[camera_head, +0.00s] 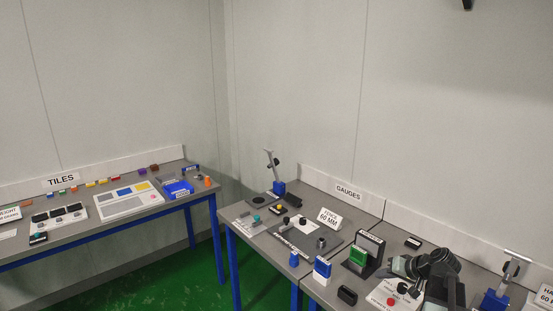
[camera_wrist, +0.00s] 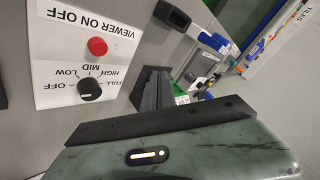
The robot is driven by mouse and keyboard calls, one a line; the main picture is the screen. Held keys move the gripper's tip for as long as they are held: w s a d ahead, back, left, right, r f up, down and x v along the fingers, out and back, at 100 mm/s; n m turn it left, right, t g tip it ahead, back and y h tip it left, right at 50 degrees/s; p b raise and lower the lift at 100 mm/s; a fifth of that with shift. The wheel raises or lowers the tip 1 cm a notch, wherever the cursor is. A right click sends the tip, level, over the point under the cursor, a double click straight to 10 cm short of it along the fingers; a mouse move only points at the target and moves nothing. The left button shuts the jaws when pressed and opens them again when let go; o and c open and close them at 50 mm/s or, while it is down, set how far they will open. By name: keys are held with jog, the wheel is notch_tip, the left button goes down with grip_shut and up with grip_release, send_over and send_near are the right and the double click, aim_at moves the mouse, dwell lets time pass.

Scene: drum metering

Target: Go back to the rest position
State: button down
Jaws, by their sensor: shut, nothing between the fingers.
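My gripper (camera_wrist: 154,88) shows in the wrist view as dark fingers closed together beyond the grey-green housing, with nothing between them. The fingers are beside the white viewer control panel (camera_wrist: 62,72), which has a red button (camera_wrist: 97,46) and a black knob (camera_wrist: 91,89). In the head view my dark arm stands over the right part of the gauges bench, just right of this panel (camera_head: 380,298). The fingers are hard to make out there.
The tiles bench (camera_head: 95,226) stands left. Green floor (camera_head: 175,280) lies open between the benches.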

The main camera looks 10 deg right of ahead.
jog(key=a+f+n+g, duration=0.2)
jog(key=a+n, duration=0.1)
jog(key=a, duration=1.1)
jog(key=a+f+n+g, duration=0.2)
jog(key=a+g, duration=0.1)
jog(key=a, duration=1.1)
jog(key=s+a+f+n+g+h, duration=0.1)
jog(key=s+a+f+g, duration=0.1)
jog(key=s+a, duration=0.35)
jog(key=s+d+h, duration=0.1)
jog(key=s+d+m+h, duration=0.1)
jog(key=s+d+m+g, duration=0.1)
jog(key=d, duration=0.1)
jog(key=shift+f+h, duration=0.4)
